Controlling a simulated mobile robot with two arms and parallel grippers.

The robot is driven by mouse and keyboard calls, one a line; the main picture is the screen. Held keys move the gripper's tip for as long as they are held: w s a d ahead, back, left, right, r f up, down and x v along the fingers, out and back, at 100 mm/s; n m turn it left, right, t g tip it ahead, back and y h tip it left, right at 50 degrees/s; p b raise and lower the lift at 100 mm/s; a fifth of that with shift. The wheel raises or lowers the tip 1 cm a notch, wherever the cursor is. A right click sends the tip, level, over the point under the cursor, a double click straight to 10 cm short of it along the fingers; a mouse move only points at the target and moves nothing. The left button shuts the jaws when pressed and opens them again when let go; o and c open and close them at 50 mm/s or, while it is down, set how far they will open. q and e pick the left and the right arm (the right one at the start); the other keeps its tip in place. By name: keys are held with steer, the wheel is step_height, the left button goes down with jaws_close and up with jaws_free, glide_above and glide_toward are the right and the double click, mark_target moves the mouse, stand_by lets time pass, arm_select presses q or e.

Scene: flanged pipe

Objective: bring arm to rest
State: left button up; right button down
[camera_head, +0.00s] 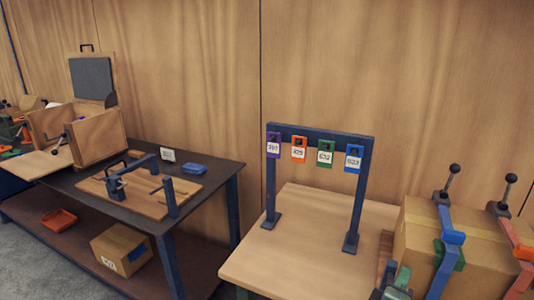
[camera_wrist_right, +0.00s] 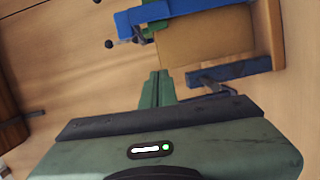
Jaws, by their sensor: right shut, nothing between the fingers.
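My right gripper (camera_head: 396,284) shows at the bottom edge of the head view, beside the left end of a cardboard box (camera_head: 462,240) on the light wooden table (camera_head: 310,255). Its green fingers are together and empty in the right wrist view (camera_wrist_right: 155,88), with a gap of bare wood and the cardboard box (camera_wrist_right: 205,40) beyond the tips. A blue clamp (camera_head: 452,237) and a red clamp (camera_head: 512,240) with black-knobbed levers stand over the box. My left gripper is not in view.
A dark blue rack (camera_head: 318,131) holds purple, orange, green and blue tags. A dark workbench (camera_head: 215,172) at left carries an open wooden case (camera_head: 95,137), a board with a clamp frame (camera_head: 140,195) and a blue tray (camera_head: 194,169). The table's front left is clear.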

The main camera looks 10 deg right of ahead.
steer(key=s+a+f+m+g+y, duration=0.45)
steer(key=s+f+y, duration=0.25)
steer(key=s+f, duration=0.5)
steer(key=s+a+f+m+g+y, duration=0.2)
steer(key=s+a+f+g+y, duration=0.3)
steer(key=s+a, duration=0.65)
step_height(320, 180, down, 28)
steer(key=s, duration=0.2)
steer(key=s+d+f+g, duration=0.1)
steer(key=s+d+f, duration=0.1)
steer(key=s+f, duration=1.3)
steer(key=shift+s+d+n+y, duration=0.3)
steer(key=shift+s+d+n, duration=0.05)
steer(key=shift+s+d, duration=0.1)
steer(key=shift+s+g, duration=0.1)
steer(key=shift+g, duration=0.15)
